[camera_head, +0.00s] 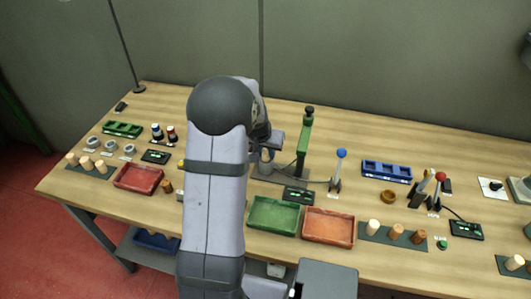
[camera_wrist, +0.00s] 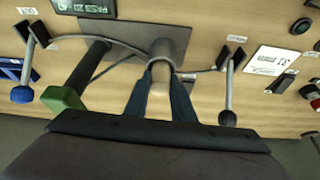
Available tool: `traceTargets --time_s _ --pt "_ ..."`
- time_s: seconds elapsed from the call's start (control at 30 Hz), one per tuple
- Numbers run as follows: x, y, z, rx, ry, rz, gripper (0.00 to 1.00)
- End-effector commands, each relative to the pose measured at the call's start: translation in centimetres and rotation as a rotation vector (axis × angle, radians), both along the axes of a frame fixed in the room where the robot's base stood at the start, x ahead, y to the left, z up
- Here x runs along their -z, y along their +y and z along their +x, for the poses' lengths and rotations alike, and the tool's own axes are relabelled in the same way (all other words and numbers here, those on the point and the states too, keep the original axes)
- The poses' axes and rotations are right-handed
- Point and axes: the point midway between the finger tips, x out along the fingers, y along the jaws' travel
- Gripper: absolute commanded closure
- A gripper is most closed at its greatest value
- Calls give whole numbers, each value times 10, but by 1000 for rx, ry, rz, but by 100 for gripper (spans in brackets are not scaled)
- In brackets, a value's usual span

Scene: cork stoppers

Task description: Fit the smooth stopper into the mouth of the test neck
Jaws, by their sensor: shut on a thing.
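My gripper (camera_wrist: 160,92) shows in the wrist view with its two dark blue fingers closed around a pale beige stopper (camera_wrist: 159,88). Its lower part is hidden by the fingers, and I cannot tell its surface finish. A pale, rounded neck (camera_wrist: 162,48) stands right at the fingertips, over a grey base plate (camera_wrist: 150,28). The stopper and neck overlap in this view, so I cannot tell whether they touch or how deep the stopper sits. In the head view my arm hides most of the gripper and the stopper.
A green upright post (camera_head: 303,145) with a black knob stands just right of my gripper. A blue-knobbed lever (camera_head: 337,172) is further right. Green (camera_head: 273,217), orange (camera_head: 328,228) and red (camera_head: 138,180) trays lie on the wooden table. Loose corks stand on a right mat (camera_head: 383,238) and a left mat (camera_head: 78,170).

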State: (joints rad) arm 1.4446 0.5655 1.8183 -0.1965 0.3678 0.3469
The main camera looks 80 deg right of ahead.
Motion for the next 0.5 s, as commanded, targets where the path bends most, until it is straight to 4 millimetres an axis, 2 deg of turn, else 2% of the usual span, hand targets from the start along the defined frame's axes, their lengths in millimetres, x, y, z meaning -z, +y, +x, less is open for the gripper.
traceTargets --time_s 0.03,0.07,0.1,0.13,0.37,0.5 --pt "43 30 -4 6 12 100 98" --pt "43 30 -4 6 12 100 98" --pt "43 30 -4 6 12 100 68" --pt "43 30 -4 6 12 100 61" --pt "40 30 -4 6 11 98 59" --pt "31 32 -4 6 10 91 59"
